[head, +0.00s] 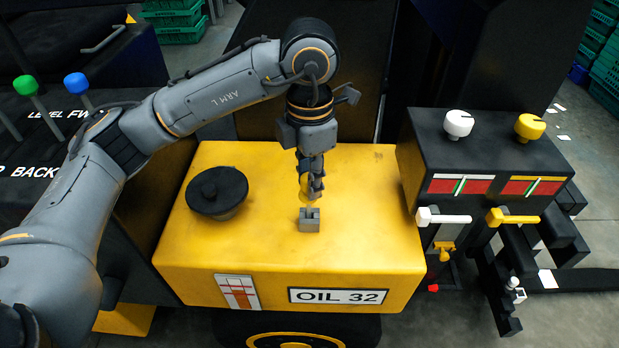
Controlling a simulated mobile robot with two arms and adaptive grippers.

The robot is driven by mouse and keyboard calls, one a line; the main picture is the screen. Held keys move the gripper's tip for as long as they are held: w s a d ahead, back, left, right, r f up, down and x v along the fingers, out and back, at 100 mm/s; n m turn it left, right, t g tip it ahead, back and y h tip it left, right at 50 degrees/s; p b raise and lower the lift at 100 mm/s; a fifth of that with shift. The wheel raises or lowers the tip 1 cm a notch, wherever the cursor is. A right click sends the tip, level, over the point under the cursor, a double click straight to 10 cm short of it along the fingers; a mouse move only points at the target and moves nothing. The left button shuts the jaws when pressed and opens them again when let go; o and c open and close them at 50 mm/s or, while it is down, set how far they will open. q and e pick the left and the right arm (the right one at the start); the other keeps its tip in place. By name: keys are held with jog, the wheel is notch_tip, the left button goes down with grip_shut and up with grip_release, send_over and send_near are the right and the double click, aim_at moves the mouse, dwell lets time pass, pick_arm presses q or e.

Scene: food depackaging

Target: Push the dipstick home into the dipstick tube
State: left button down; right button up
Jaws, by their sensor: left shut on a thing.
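The yellow oil tank (370,225), marked "OIL 32", fills the middle of the head view. A small grey square fitting, which looks like the dipstick tube (309,224), stands up from its top. My left gripper (311,190) points down just above and behind the tube. It is shut on a small yellow piece, which looks like the dipstick's handle (306,187). The handle sits just above the tube mouth. No rod shows clearly between them, so I cannot tell how deep the dipstick is. My right gripper is not in view.
A round black cap (217,191) stands on the tank's top left. A black box (490,150) with white and yellow knobs and levers stands to the right. Green and blue knobbed levers (76,83) are at the left. The tank's top right is clear.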

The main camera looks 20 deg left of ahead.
pick_arm(q)
jog(key=shift+r+p, duration=0.7)
jog(key=shift+r, duration=0.6)
jog(key=shift+r+p, duration=0.4)
jog(key=shift+r, duration=0.25)
jog(key=shift+r+p, duration=0.5)
jog(key=shift+r, duration=0.35)
jog(key=shift+r+p, duration=0.45)
jog(key=shift+r, duration=0.2)
jog(key=shift+r+p, duration=0.4)
jog(key=shift+r, duration=0.3)
jog(key=shift+f, duration=0.1)
jog(key=shift+w+d, duration=0.1)
jog(key=shift+b, duration=0.5)
